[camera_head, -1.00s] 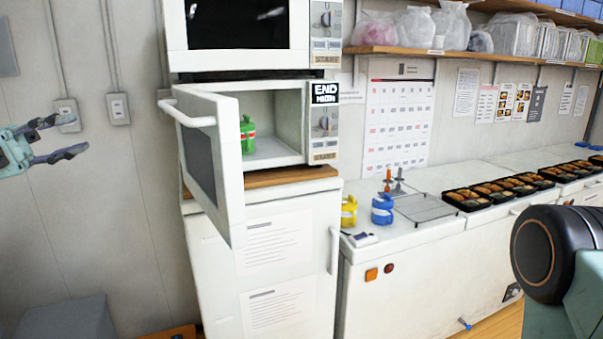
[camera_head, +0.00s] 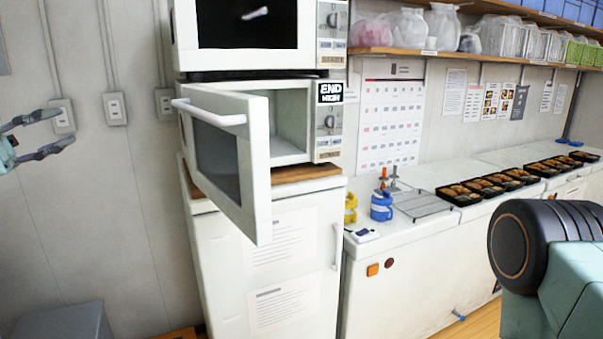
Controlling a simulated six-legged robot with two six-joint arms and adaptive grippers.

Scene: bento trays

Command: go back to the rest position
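My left gripper (camera_head: 72,128) is at the far left edge, in front of the grey wall. Its two fingers are spread apart with nothing between them. It is clear of the microwave. My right arm shows at the lower right, but its gripper is out of view. The lower microwave (camera_head: 293,122) stands on the white cabinet with its door (camera_head: 256,165) swung open toward me. The door hides part of the inside, and no green bottle shows there from this angle.
A yellow container (camera_head: 350,210) and a blue container (camera_head: 381,208) stand on the white counter (camera_head: 400,240). A metal rack (camera_head: 428,205) and a row of filled bento trays (camera_head: 460,195) are further right. The open door juts into the room. A grey box (camera_head: 65,322) is at lower left.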

